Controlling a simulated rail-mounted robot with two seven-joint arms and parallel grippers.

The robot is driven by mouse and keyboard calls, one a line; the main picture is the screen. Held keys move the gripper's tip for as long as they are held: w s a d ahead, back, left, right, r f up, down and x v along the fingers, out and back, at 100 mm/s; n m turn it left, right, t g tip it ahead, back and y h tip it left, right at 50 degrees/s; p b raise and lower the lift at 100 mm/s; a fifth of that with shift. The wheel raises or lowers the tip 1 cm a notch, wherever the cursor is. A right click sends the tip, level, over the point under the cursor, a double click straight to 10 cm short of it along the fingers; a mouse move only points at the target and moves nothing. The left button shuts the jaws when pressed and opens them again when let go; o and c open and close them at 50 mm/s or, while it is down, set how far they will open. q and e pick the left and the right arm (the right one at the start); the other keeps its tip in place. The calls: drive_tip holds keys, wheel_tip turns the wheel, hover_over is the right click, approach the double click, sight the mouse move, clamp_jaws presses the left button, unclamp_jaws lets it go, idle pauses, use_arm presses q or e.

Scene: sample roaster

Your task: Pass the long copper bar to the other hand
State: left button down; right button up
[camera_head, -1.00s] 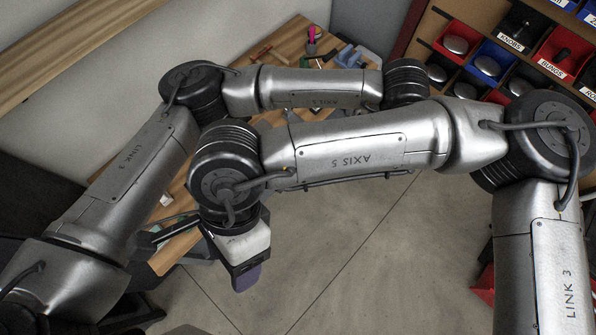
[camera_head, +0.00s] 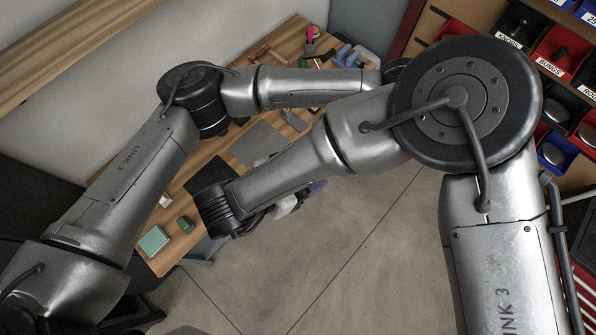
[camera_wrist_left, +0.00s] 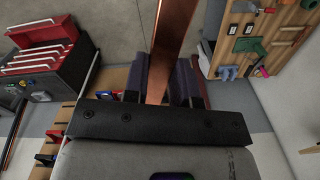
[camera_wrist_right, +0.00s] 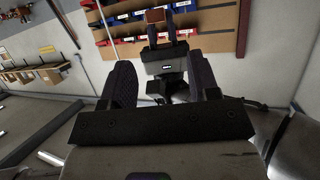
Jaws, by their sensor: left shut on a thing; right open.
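The long copper bar (camera_wrist_left: 173,35) is held between the fingers of my left gripper (camera_wrist_left: 160,80) and runs away from it toward the top of the left wrist view. In the right wrist view a small copper end (camera_wrist_right: 155,15) shows at the raised fingers of my left gripper (camera_wrist_right: 163,36). My right gripper (camera_wrist_right: 162,80) is open and empty, its two fingers wide apart. The left gripper is ahead of it, with a clear gap between. In the head view my right gripper (camera_head: 302,198) is partly hidden under its own arm; the left gripper and bar are hidden.
A wooden bench (camera_head: 205,152) with a green box (camera_head: 154,241) and loose tools lies below the arms. A rack of labelled red and blue bins (camera_head: 555,60) stands at the right. Open concrete floor (camera_head: 350,260) lies in front. My two arms cross close together.

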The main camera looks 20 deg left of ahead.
drive_tip(key=x, duration=0.9)
drive_tip(key=shift+w+d+f, duration=0.2)
drive_tip(key=shift+f, duration=0.05)
drive_tip(key=shift+c, duration=0.3)
use_arm(q)
drive_tip(key=shift+d, duration=0.1)
use_arm(e)
clamp_jaws()
use_arm(q)
drive_tip(key=c, duration=0.8)
unclamp_jaws()
drive_tip(key=shift+c, duration=0.2)
